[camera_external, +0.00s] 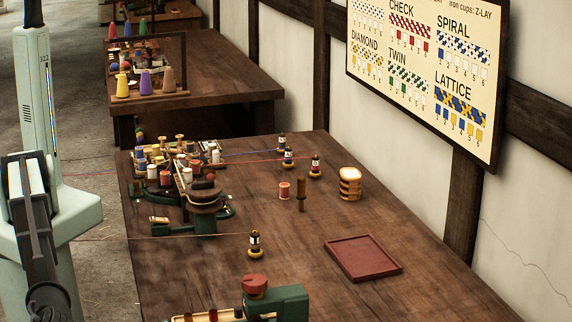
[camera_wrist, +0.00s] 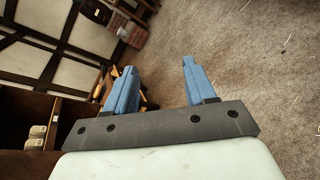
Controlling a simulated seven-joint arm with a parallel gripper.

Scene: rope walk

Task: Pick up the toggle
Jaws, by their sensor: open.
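An upright brown wooden peg (camera_external: 301,194) stands near the middle of the table, and it looks like the toggle, though I cannot be sure. A red-wrapped spool (camera_external: 284,190) stands just left of it. My gripper (camera_wrist: 158,66) shows in the wrist view with its two blue fingers wide apart and nothing between them. Behind the fingers are the grey floor and part of a wall, with no toggle in sight. In the external view my arm is at the left edge, off the table, and the fingers cannot be made out.
A shallow red tray (camera_external: 363,257) lies at the right of the table. A green rope machine (camera_external: 197,210) and spools crowd the left; another green device (camera_external: 275,300) is nearest.

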